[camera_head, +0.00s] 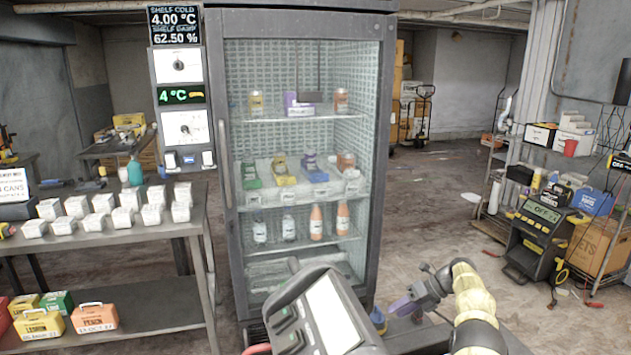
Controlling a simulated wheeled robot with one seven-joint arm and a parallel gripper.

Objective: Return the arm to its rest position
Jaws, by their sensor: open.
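My arm, with pale yellow links, rises at the lower right. It bends over to the left at its top. My gripper (402,305) is the dark grey end with a purple part, left of the yellow links. It is low in front of the cabinet and apart from it, and small in the picture. I see nothing clearly held in it. The tall glass-fronted cold cabinet (384,130) stands upright behind, and its door with a long handle (224,165) at the left looks shut. Bottles and small boxes stand on its shelves.
A metal table (150,232) with several white containers is at the left, with coloured boxes on its lower shelf. A tilted console with a pale screen (332,315) is at the bottom middle. A cluttered rack (510,165) stands right. Floor (430,205) between cabinet and rack is mostly clear.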

